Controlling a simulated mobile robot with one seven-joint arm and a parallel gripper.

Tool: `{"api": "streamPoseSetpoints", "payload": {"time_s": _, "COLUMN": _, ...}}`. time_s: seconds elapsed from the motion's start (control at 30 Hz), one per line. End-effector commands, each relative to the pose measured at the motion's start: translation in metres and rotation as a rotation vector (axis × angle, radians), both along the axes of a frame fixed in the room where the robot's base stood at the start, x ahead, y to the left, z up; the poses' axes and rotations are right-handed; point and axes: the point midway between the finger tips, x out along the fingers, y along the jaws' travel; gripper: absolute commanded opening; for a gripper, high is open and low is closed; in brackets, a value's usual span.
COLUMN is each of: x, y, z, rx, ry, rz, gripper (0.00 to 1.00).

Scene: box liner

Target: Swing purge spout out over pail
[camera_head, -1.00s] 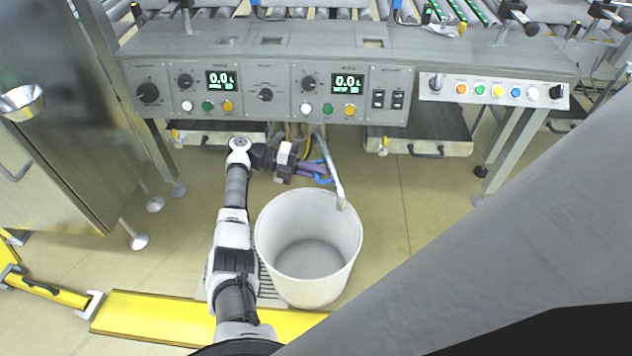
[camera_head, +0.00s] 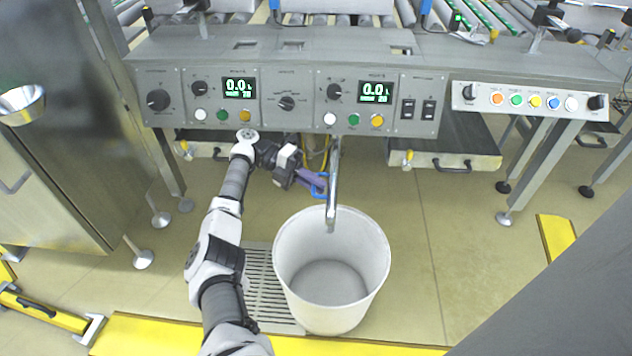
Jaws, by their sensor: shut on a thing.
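The purge spout (camera_head: 332,185) is a thin metal pipe that comes out from under the control panel. Its lower tip hangs above the back part of the white pail's opening. The pail (camera_head: 377,270) stands upright on the floor, partly over a floor grate, and looks empty inside. My gripper (camera_head: 317,182) is at the spout's left side and is shut on the blue handle (camera_head: 320,190) joined to the spout. The fingers hide part of the handle.
The control panel (camera_head: 290,133) with knobs and displays overhangs the spout. A floor grate (camera_head: 268,290) lies left of the pail. Black trays with yellow-tipped valves hang on both sides. A steel cabinet (camera_head: 75,120) stands at left. Floor right of the pail is clear.

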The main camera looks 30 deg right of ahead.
Motion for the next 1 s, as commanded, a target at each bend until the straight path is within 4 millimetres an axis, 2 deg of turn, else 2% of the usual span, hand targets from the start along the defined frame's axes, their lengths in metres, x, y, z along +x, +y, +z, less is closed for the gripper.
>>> {"api": "streamPoseSetpoints", "payload": {"time_s": 0.2, "x": -0.001, "y": -0.001, "z": -0.001, "rx": 0.001, "ry": 0.000, "rz": -0.003, "gripper": 0.00}}
{"api": "streamPoseSetpoints", "payload": {"time_s": 0.23, "x": -0.001, "y": -0.001, "z": -0.001, "rx": 0.001, "ry": 0.000, "rz": -0.003, "gripper": 0.12}}
{"api": "streamPoseSetpoints", "payload": {"time_s": 0.4, "x": -0.001, "y": -0.001, "z": 0.000, "rx": 0.001, "ry": 0.000, "rz": -0.002, "gripper": 0.31}}
{"api": "streamPoseSetpoints", "payload": {"time_s": 0.67, "x": 0.000, "y": 0.000, "z": 0.001, "rx": 0.000, "ry": -0.001, "rz": -0.001, "gripper": 0.31}}
{"api": "streamPoseSetpoints", "payload": {"time_s": 0.77, "x": 0.000, "y": 0.000, "z": 0.009, "rx": -0.001, "ry": -0.003, "rz": -0.001, "gripper": 0.31}}
{"api": "streamPoseSetpoints", "payload": {"time_s": 0.93, "x": 0.000, "y": 0.000, "z": 0.041, "rx": -0.003, "ry": -0.004, "rz": -0.002, "gripper": 0.31}}
{"api": "streamPoseSetpoints", "payload": {"time_s": 0.97, "x": 0.000, "y": 0.000, "z": 0.049, "rx": -0.005, "ry": -0.004, "rz": -0.003, "gripper": 0.36}}
{"api": "streamPoseSetpoints", "payload": {"time_s": 1.0, "x": 0.000, "y": 0.000, "z": 0.060, "rx": -0.006, "ry": -0.004, "rz": -0.004, "gripper": 0.48}}
